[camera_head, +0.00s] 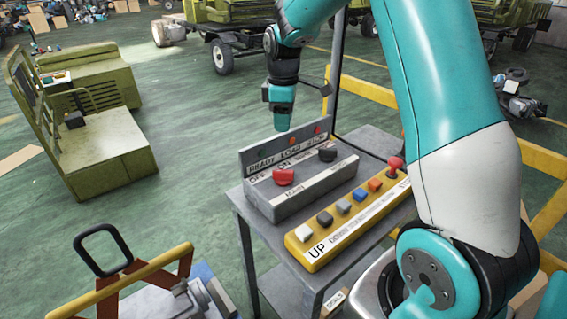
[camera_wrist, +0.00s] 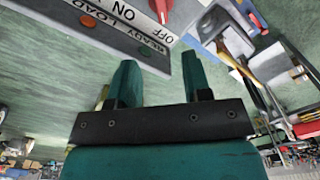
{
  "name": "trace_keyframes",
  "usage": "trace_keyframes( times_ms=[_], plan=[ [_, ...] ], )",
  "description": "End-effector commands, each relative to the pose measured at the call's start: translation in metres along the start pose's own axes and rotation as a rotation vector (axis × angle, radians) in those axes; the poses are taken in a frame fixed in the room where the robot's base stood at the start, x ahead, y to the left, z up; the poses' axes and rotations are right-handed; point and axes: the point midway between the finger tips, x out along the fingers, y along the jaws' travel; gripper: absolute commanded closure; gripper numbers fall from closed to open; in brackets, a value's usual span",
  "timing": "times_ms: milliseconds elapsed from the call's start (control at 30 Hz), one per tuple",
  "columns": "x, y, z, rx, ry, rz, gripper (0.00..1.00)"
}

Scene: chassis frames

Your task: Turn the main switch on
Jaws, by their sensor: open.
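The main switch is a red rotary knob (camera_head: 284,176) on the sloped face of a grey control box (camera_head: 303,205), beside OFF and ON lettering. Its exact setting is hard to tell. The red knob shows partly at the top edge of the wrist view (camera_wrist: 161,9). My gripper (camera_head: 283,122) hangs pointing down above and behind the box, apart from the knob. In the wrist view my gripper (camera_wrist: 160,70) has two green fingers spread apart with nothing between them.
A black knob (camera_head: 327,155) sits right of the red one. A yellow control strip (camera_head: 317,253) with several buttons and a red-topped lever (camera_head: 395,164) lies in front of the box on a grey cart (camera_head: 232,193). A dark post (camera_head: 337,60) stands close to my gripper.

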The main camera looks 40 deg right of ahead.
Motion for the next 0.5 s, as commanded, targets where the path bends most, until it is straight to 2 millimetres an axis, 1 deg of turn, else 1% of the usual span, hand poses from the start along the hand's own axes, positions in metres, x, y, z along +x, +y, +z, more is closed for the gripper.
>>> trace_keyframes(
  times_ms=[167,500],
  plan=[
    [0.034,-0.002,0.001,0.0,-0.003,-0.007,0.55],
    [0.112,-0.003,0.0,0.0,-0.002,-0.006,0.55]
  ],
)
